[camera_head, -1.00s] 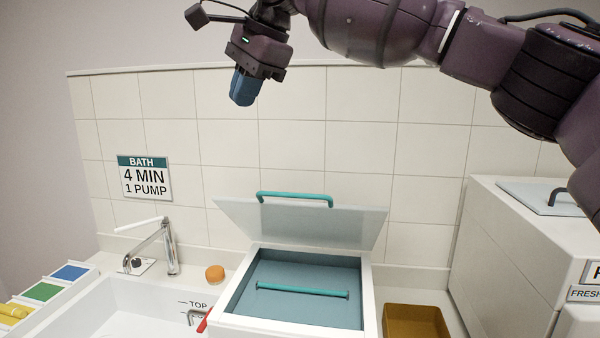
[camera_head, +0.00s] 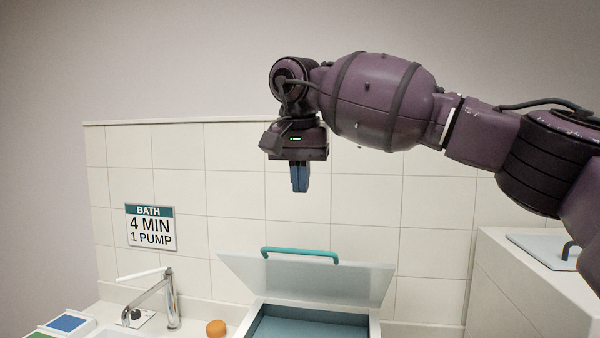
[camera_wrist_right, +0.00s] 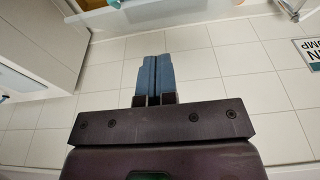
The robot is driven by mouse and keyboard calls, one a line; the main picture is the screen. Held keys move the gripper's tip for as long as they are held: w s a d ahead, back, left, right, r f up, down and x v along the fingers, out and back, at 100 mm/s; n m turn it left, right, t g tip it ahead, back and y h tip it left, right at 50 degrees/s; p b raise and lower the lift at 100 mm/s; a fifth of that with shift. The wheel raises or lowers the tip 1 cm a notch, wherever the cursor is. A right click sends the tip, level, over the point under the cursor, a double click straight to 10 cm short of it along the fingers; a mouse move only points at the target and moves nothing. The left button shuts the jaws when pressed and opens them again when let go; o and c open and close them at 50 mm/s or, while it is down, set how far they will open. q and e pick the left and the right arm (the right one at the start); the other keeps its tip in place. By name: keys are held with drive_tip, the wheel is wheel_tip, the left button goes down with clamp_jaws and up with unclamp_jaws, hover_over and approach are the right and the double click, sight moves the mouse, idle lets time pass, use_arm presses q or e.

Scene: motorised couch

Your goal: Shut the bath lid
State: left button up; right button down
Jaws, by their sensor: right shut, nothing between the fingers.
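The bath lid (camera_head: 330,283) is a pale translucent panel with a teal handle (camera_head: 300,252) along its top edge. It stands open, tilted up at the back of the white bath box (camera_head: 375,328), whose blue-grey inside (camera_head: 310,326) shows at the bottom of the head view. My right gripper (camera_head: 300,190) points down above the lid's handle, apart from it, with its blue fingers together and empty. The fingers also show in the right wrist view (camera_wrist_right: 153,65), against the tiles, with part of the lid at the top edge. My left gripper is not in view.
A tiled wall (camera_head: 430,215) stands behind, with a bath sign (camera_head: 151,227). A tap (camera_head: 165,300) and an orange round object (camera_head: 216,328) are left of the box. A white cabinet (camera_head: 510,290) with a handled lid stands at the right.

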drive_tip(key=f, duration=0.4)
drive_tip(key=w+f, duration=0.1)
drive_tip(key=f, duration=0.1)
drive_tip(key=shift+d+f, duration=0.1)
drive_tip(key=shift+d, duration=0.05)
use_arm(q)
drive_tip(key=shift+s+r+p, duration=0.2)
drive_tip(key=shift+p, duration=0.15)
use_arm(e)
drive_tip(key=shift+s+a+f, duration=0.15)
drive_tip(key=shift+s+f, duration=0.4)
drive_tip(key=shift+f, duration=0.25)
drive_tip(key=shift+s+a+f, duration=0.1)
drive_tip(key=shift+s+f, duration=0.4)
drive_tip(key=shift+f, duration=0.25)
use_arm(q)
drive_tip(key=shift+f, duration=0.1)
